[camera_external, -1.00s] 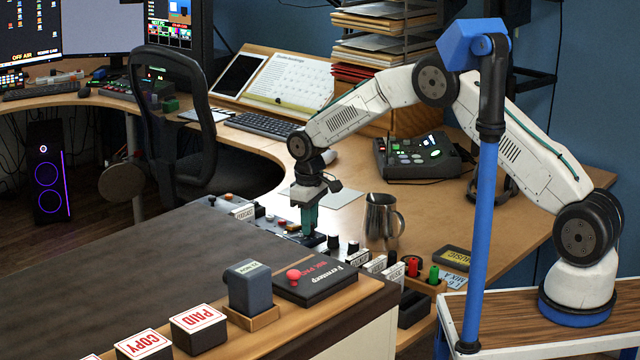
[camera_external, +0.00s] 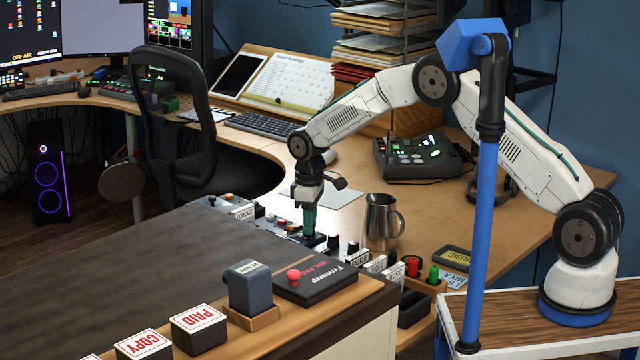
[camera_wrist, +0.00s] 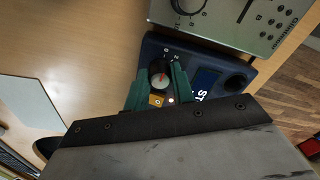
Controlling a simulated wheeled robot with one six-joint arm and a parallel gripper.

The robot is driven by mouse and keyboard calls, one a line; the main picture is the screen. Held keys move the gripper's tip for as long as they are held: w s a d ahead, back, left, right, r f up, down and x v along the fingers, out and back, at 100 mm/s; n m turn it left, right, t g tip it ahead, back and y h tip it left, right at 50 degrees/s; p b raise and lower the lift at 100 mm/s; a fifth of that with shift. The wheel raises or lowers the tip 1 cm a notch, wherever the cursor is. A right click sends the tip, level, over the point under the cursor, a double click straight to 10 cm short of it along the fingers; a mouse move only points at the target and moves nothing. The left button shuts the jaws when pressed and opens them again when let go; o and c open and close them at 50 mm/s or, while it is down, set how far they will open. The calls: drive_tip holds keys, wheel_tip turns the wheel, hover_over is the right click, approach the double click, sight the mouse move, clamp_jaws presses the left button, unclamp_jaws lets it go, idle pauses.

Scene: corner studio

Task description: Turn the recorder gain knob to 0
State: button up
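The recorder is a small dark blue box (camera_wrist: 208,62) in the wrist view, with a display, a dark round button and white lettering partly cut off by my gripper. Its gain knob (camera_wrist: 160,75) is dark with a pale top and a red pointer mark. Small white scale figures lie beyond the knob; the exact pointer setting is too small to read surely. My gripper (camera_wrist: 160,82) has its green fingers on either side of the knob, seemingly touching it. In the external view my gripper (camera_external: 308,232) points down at the row of devices, and its fingers hide the knob.
A grey device (camera_wrist: 225,20) with a knob stands close beside the recorder. In the external view a metal jug (camera_external: 381,222) stands right of my gripper, and small labelled blocks (camera_external: 376,264) stand in front. A black box with a red button (camera_external: 315,280) lies nearer the camera.

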drive_tip(key=o, duration=0.4)
drive_tip(key=shift+r, duration=3.9)
